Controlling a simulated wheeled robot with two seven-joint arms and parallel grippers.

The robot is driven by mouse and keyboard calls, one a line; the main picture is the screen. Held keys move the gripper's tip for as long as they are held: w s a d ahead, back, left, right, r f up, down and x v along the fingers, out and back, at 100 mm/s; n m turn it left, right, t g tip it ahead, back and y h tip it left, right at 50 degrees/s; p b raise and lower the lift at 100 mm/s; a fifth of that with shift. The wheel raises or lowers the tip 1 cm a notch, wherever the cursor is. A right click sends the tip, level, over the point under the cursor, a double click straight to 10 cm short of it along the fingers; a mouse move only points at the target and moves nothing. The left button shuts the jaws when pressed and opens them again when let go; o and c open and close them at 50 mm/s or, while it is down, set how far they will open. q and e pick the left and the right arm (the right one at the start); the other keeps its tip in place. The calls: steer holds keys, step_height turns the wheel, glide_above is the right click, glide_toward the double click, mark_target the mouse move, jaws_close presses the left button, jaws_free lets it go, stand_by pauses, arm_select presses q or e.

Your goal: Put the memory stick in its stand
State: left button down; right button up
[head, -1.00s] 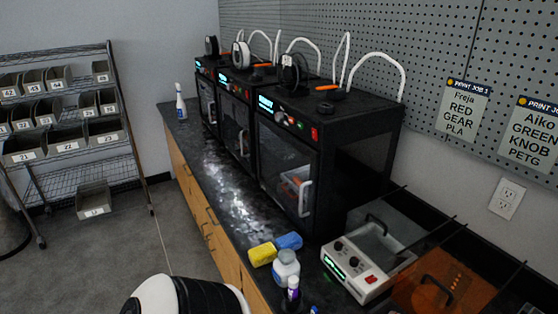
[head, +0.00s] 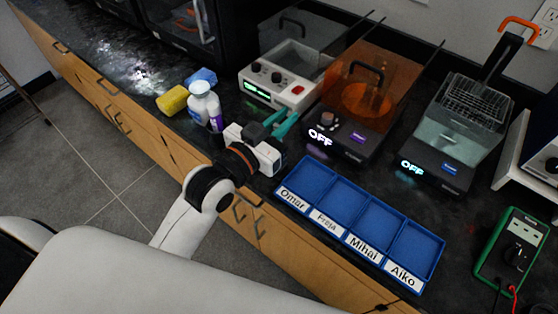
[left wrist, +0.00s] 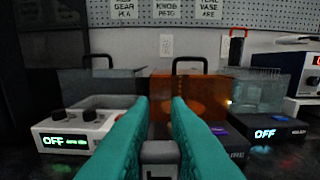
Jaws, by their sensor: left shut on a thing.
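My left gripper (head: 284,121) has teal fingers and is over the black counter, in front of the white control box and beside the white bottle. In the left wrist view, its fingers (left wrist: 160,125) are shut on a small dark grey thing (left wrist: 160,154), low between them. It appears to be the memory stick, but most of it is hidden by the fingers. I cannot make out a stand for the stick in either view. My right gripper is not in view.
A blue four-name tray (head: 345,200) lies at the counter's front edge. Behind are the white control box (head: 278,78), orange-lidded unit (head: 365,98) and clear tank (head: 465,120). A white bottle (head: 205,104) and yellow sponge (head: 172,99) are left; a green multimeter (head: 512,250) is right.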

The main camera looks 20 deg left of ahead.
arm_select(q)
step_height(320, 180, down, 8)
steer(key=shift+r+b, duration=0.15)
steer(key=shift+b, duration=0.45)
steer(key=c, duration=1.4)
jaws_free()
steer(key=shift+s+a, duration=0.1)
steer(key=shift+s, duration=0.15)
steer(key=shift+p+v, duration=0.9)
steer(key=shift+v, duration=4.9)
steer(key=shift+r, duration=0.1)
